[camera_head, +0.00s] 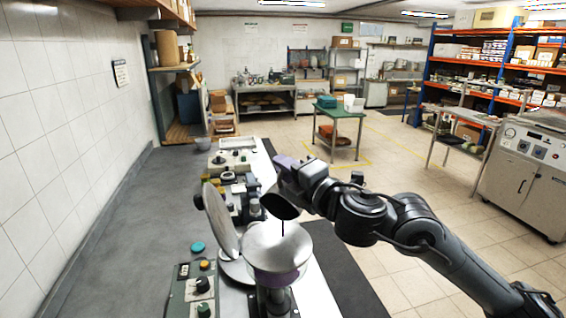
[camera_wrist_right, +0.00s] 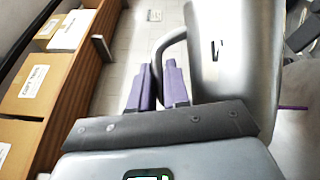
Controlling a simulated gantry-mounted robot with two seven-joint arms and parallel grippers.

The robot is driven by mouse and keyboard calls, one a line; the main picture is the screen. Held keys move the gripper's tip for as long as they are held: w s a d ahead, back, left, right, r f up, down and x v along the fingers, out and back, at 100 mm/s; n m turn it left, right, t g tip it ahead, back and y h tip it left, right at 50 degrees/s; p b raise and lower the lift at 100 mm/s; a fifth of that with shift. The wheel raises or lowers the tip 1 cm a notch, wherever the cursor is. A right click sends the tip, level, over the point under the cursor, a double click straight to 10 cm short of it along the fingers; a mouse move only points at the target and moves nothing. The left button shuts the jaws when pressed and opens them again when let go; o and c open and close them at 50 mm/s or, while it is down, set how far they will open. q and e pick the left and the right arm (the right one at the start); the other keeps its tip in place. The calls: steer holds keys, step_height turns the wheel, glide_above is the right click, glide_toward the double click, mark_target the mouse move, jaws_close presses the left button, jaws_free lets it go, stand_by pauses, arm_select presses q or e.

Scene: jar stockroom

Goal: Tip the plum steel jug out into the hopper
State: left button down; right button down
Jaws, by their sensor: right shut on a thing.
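My right gripper (camera_head: 284,172) is shut on the handle of the steel jug (camera_head: 281,206). In the right wrist view the purple fingers of the gripper (camera_wrist_right: 157,88) close on the handle loop beside the grey metal body of the jug (camera_wrist_right: 236,55). The jug is tipped over, with its dark mouth low above the hopper (camera_head: 278,246). A thin dark streak runs from the mouth down to the hopper's pale, wide bowl. The hopper has a purple band below the bowl. The jug's inside is too dark to read. My left gripper is not in view.
A round grey lid-like disc (camera_head: 222,220) stands tilted at the hopper's left. A control box (camera_head: 198,289) with knobs is in front, and a teal disc (camera_head: 198,247) lies on the grey counter. Other devices (camera_head: 233,160) stand behind. The counter's left part is clear.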

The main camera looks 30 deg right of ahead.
steer(key=shift+w+d+m+g+p, duration=0.25)
steer(key=shift+d+m+p, duration=0.25)
steer(key=shift+p, duration=0.25)
steer(key=shift+w+d+m+g+p, duration=0.2)
steer(key=shift+d+m+p, duration=0.25)
steer(key=shift+p, duration=0.3)
steer(key=d+m+p, duration=0.1)
steer(key=p, duration=0.1)
steer(key=w+d+f+m+g+p, duration=0.1)
steer(key=p, duration=0.1)
steer(key=shift+w+d+f+m, duration=0.1)
steer(key=shift+w+d+m, duration=0.05)
steer(key=shift+d+m, duration=0.15)
steer(key=d+m+g+p, duration=0.1)
steer(key=p, duration=0.1)
steer(key=w+d+f+m+y+p, duration=0.1)
steer(key=m+p, duration=0.1)
steer(key=p, duration=0.1)
steer(key=shift+w+d+g+p, duration=0.1)
steer(key=shift+d+g+p, duration=0.1)
steer(key=shift+g+p, duration=0.15)
steer(key=m+g+y+p, duration=0.1)
steer(key=m+p, duration=0.1)
steer(key=m+g+y+p, duration=0.1)
steer(key=m+y+p, duration=0.1)
steer(key=m, duration=0.1)
steer(key=m+g+y+p, duration=0.1)
steer(key=m+p, duration=0.1)
steer(key=shift+w+d+r+m, duration=0.2)
steer(key=shift+d+m, duration=0.15)
